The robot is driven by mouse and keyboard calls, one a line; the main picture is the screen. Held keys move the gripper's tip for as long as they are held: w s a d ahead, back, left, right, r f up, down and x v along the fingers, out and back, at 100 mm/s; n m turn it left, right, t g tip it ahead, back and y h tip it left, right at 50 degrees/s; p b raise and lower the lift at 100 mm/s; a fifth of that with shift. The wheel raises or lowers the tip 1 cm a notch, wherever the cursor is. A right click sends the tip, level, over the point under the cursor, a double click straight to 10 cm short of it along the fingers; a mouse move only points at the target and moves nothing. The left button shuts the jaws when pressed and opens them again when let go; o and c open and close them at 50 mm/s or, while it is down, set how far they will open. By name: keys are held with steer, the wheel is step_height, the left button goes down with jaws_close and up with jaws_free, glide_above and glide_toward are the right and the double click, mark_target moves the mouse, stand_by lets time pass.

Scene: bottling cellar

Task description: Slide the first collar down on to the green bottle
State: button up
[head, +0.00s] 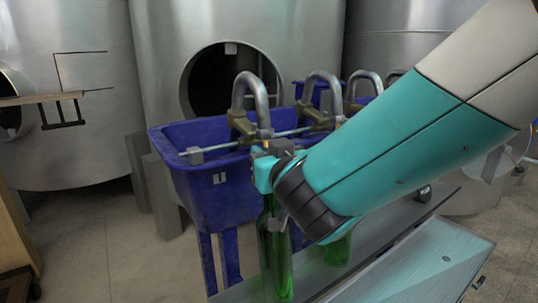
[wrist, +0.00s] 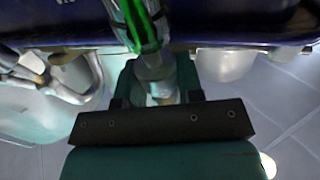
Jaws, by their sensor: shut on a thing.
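A green bottle (head: 276,262) stands upright on the metal bench under the nearest filling spout. It also shows at the top of the wrist view (wrist: 142,22). My gripper (head: 265,172) is at the height of the bottle's top, below that spout. In the wrist view its teal fingers (wrist: 158,76) close on a grey cylindrical piece, which looks like the first collar (wrist: 156,64). The collar is in line with the bottle's neck and appears to meet it. My gripper and arm hide part of this in the head view, so I cannot tell how far the collar overlaps the neck.
A second green bottle (head: 338,250) stands to the right, partly behind my arm. A blue trough (head: 205,185) is just behind the bottles, with curved metal spouts (head: 254,95) and a rail above. The metal bench (head: 415,265) has bare room at the right. Steel tanks (head: 75,150) stand behind.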

steer(key=shift+s+d+f+b, duration=0.1)
steer(key=shift+s+f+b, duration=0.05)
steer(key=shift+f+b, duration=1.3)
steer(key=shift+r, duration=0.4)
steer(key=o, duration=0.6)
steer(key=shift+o, duration=0.2)
steer(key=shift+s, duration=0.1)
steer(key=b+v, duration=0.8)
steer(key=v, duration=0.9)
steer(key=shift+s, duration=0.2)
